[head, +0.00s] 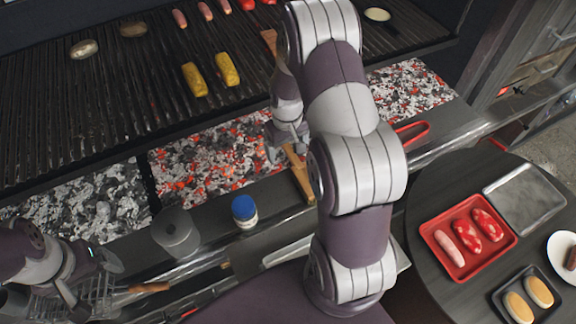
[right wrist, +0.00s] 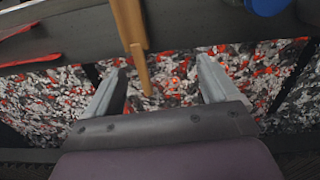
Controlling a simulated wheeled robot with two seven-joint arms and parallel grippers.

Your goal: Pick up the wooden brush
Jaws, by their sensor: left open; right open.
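The wooden brush (head: 300,178) appears as a long light-brown wooden piece lying across the grill's front ledge, one end over the coals; my right arm partly hides it. It also shows at the top of the right wrist view (right wrist: 129,25), its narrow end pointing between the fingers. My right gripper (head: 286,150) is open and empty above the coals, near the brush's far end. In the right wrist view its fingers (right wrist: 162,75) are spread on either side of that end; contact is not visible. My left gripper (head: 92,284) is open at the lower left, far from the brush.
A blue-capped jar (head: 244,211) and grey cylinder (head: 175,233) stand on the ledge. The grill grate (head: 130,85) holds corn and sausages behind the coals (head: 215,160). A wire basket (head: 98,292) is near my left gripper. A red meat tray (head: 436,252) is on the right table.

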